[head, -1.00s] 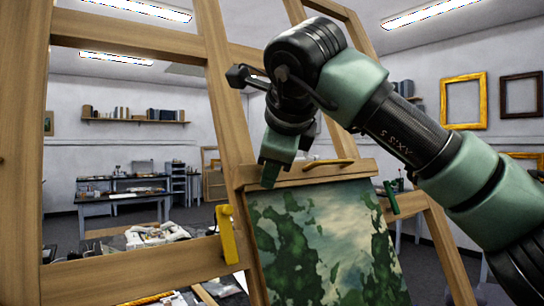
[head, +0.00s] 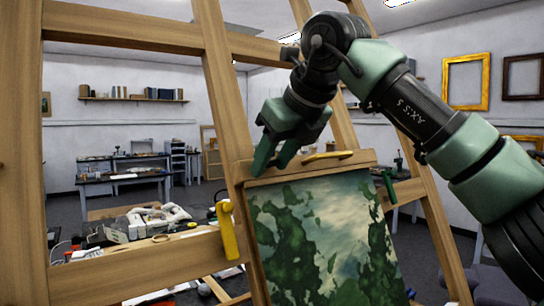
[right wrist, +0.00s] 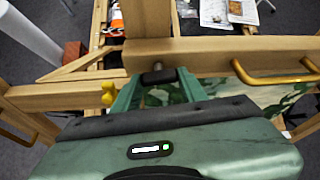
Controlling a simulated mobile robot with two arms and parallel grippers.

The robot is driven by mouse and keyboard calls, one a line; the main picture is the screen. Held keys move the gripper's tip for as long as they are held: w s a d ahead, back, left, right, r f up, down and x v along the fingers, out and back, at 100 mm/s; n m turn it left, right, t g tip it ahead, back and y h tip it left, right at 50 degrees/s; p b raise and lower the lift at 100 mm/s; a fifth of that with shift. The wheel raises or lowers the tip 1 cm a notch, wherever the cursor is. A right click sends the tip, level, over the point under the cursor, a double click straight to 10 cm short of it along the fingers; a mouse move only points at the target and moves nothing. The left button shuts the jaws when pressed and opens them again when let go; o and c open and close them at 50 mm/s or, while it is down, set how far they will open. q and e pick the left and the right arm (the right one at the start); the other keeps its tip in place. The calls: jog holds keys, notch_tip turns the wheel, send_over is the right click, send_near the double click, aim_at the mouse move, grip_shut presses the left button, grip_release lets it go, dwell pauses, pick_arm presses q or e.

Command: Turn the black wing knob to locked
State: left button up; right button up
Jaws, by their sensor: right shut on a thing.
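The black wing knob (right wrist: 158,76) shows in the right wrist view as a short dark piece in front of the wooden easel bar, with a pale metal end above it. It sits between the fingers of my right gripper (right wrist: 159,82), which is shut on it. In the head view my right gripper (head: 269,168) reaches down to the left end of the wooden bar (head: 290,171) above the painting, and its fingers hide the knob. I see no lock marking, so I cannot tell the knob's setting. My left gripper is in neither view.
A painted canvas (head: 325,245) stands below the bar. A brass handle (head: 328,156) is on the bar, right of my gripper. A yellow handle (head: 228,230) and a green one (head: 389,187) flank the canvas. Easel posts (head: 220,90) rise close to my arm.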

jog(key=shift+m, duration=0.5)
jog(key=shift+f+y, duration=0.1)
jog(key=shift+y, duration=0.2)
jog(key=o, duration=1.4)
jog(key=shift+d, duration=0.1)
jog(key=b+v, duration=0.1)
jog(key=v, duration=0.7)
jog(key=shift+w, duration=0.2)
